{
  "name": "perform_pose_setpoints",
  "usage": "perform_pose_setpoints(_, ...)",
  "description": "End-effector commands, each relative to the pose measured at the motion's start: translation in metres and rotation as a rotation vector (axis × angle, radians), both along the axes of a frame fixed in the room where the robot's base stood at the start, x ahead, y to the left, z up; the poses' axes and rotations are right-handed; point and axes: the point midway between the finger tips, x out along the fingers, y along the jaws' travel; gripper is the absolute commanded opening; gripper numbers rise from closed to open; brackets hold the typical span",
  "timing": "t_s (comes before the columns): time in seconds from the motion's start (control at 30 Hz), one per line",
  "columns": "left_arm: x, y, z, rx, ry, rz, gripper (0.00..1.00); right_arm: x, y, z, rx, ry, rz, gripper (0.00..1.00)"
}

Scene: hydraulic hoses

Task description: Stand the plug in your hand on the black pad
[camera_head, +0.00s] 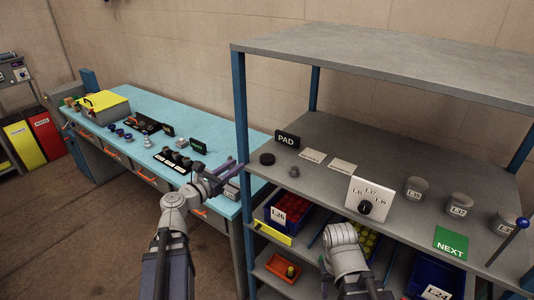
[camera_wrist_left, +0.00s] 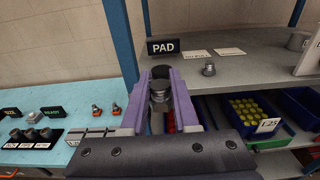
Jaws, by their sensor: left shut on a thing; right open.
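My left gripper (camera_head: 232,174) has purple fingers and is shut on a grey metal plug (camera_wrist_left: 159,91), which stands roughly upright between the fingers in the left wrist view. In the head view the plug is too small to make out clearly. The black pad (camera_head: 267,158) is a round disc on the grey shelf board, in front of the PAD sign (camera_head: 287,140). The gripper is left of the pad and apart from it. In the left wrist view the dark pad (camera_wrist_left: 161,71) shows just beyond the plug. My right forearm is at the bottom; its gripper is not visible.
A small metal fitting (camera_head: 294,171) stands on the shelf right of the pad. White label plates (camera_head: 312,156) lie behind it. A blue post (camera_head: 240,125) rises near my left gripper. Bins (camera_head: 290,212) sit below; the upper shelf (camera_head: 390,62) overhangs.

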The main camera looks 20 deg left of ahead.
Motion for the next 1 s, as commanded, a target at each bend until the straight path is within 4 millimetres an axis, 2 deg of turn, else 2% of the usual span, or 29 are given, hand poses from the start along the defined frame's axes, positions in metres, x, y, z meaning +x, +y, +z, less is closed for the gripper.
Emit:
perform_pose_setpoints(0.17,0.031,-0.009,-0.001,0.0,0.0,-0.003,0.0,0.0,0.0,-0.001,0.0,0.0,0.0,0.5)
perform_pose_setpoints(0.5,0.113,-0.039,-0.001,0.0,0.0,-0.001,0.0,0.0,0.0,-0.001,0.0,0.0,0.0,0.5)
perform_pose_setpoints(0.6,0.13,-0.046,-0.001,0.0,0.0,-0.001,0.0,0.0,0.0,-0.001,0.0,0.0,0.0,0.5)
perform_pose_setpoints(0.77,0.143,-0.052,-0.001,0.0,0.0,0.0,0.0,0.0,0.0,-0.001,0.0,0.0,0.0,0.5)
perform_pose_setpoints(1.0,0.146,-0.053,-0.001,0.0,0.0,0.001,0.0,0.0,0.0,-0.001,0.0,0.0,0.0,0.5)
